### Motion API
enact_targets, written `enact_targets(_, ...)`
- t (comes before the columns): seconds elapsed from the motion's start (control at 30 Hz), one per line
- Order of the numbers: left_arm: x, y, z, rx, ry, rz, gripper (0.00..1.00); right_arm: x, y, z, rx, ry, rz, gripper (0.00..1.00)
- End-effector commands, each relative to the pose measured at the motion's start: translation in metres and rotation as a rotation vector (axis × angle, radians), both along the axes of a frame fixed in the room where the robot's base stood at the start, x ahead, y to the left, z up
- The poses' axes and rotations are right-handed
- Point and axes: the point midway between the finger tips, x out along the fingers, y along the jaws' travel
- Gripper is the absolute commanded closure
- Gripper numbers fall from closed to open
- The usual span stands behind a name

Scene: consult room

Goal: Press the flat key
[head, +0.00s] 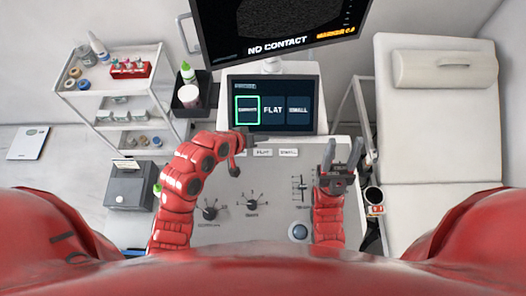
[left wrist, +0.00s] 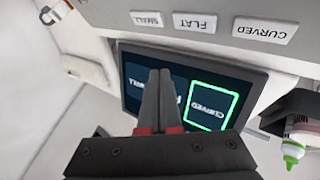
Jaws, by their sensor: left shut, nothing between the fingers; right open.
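The flat key (head: 264,153) is a small pale key on the console front below the screen. It also shows upside down in the left wrist view (left wrist: 195,22), between the curved key (left wrist: 265,30) and the small key (left wrist: 147,18). My left gripper (head: 235,170) is shut and empty, just left of the flat key in the head view, where it hides the curved key. In the left wrist view its fingertips (left wrist: 160,72) appear apart from the keys, in front of the screen. My right gripper (head: 342,150) is open and empty, right of the small key.
The console screen (head: 272,127) shows three tiles, with the curved one outlined in green. A monitor (head: 272,52) reading "NO CONTACT" hangs above. Knobs and a slider (head: 300,188) lie on the console panel. A cart (head: 100,65) stands left, a couch (head: 440,130) right.

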Motion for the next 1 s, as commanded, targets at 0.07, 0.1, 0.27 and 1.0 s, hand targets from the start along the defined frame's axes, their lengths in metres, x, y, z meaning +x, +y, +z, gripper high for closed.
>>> enact_targets(0.07,-0.001,0.0,-0.013,0.001,0.003,0.0,1.0,0.0,0.0,-0.008,0.0,0.0,0.0,0.5)
enact_targets(0.1,-0.001,0.0,-0.019,0.0,0.003,-0.001,1.0,0.0,0.0,-0.011,0.0,0.0,0.0,0.5)
enact_targets(0.27,-0.001,0.0,-0.042,0.002,0.001,-0.002,1.0,0.0,0.0,-0.024,0.0,0.0,0.0,0.5)
enact_targets(1.0,0.0,0.0,-0.073,-0.001,-0.003,0.0,1.0,0.0,0.0,-0.045,0.0,0.0,0.0,0.5)
